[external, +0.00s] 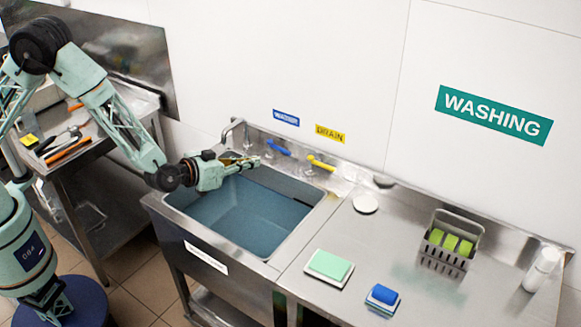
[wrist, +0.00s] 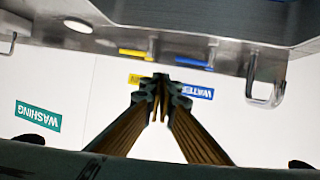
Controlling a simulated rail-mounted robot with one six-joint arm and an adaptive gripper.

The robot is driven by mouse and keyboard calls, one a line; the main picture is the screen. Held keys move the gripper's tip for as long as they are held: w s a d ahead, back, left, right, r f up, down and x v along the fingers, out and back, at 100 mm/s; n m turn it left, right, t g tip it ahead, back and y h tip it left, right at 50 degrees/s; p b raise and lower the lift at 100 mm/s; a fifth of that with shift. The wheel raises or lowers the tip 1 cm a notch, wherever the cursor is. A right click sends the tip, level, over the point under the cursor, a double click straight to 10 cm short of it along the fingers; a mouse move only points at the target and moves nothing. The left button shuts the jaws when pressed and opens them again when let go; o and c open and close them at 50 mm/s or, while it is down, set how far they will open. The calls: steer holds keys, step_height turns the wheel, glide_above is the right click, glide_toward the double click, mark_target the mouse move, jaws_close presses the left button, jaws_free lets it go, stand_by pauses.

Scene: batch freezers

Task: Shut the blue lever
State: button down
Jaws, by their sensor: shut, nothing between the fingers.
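The blue lever (external: 278,147) sits on the sink's back ledge under the blue WATER label (external: 286,118). It points up and left toward the wall in the external view. In the wrist view, which is upside down, the blue lever (wrist: 194,62) shows as a thin strip just right of the fingertips. My gripper (external: 254,161) is shut and empty over the back of the sink, a little left of the lever and apart from it in the external view. The closed fingers also show in the wrist view (wrist: 161,86). I cannot tell the exact gap.
A yellow lever (external: 321,162) stands right of the blue one, below the yellow DRAIN label (external: 330,134). The faucet (external: 233,128) rises close behind my gripper. The sink basin (external: 240,215) is below. A sponge (external: 330,266) and a caddy (external: 450,243) lie on the right counter.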

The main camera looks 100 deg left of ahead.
mark_target(284, 150)
steer(key=s+a+f+n+g+y, duration=0.1)
steer(key=s+a+f, duration=0.1)
steer(key=a+f, duration=0.2)
steer(key=shift+s+a+f+g+y, duration=0.3)
steer(key=shift+s+a+y, duration=0.1)
steer(key=shift+a, duration=0.35)
steer(key=shift+w+a, duration=0.1)
steer(key=shift+a, duration=0.05)
steer(key=b+x, duration=0.2)
steer(key=x, duration=1.1)
steer(key=shift+w+a+f, duration=0.1)
steer(key=shift+a+f, duration=0.05)
steer(key=shift+a, duration=0.1)
steer(key=shift+w+a, duration=0.1)
steer(key=shift+w+a, duration=0.35)
steer(key=shift+a, duration=0.15)
steer(key=shift+w, duration=0.1)
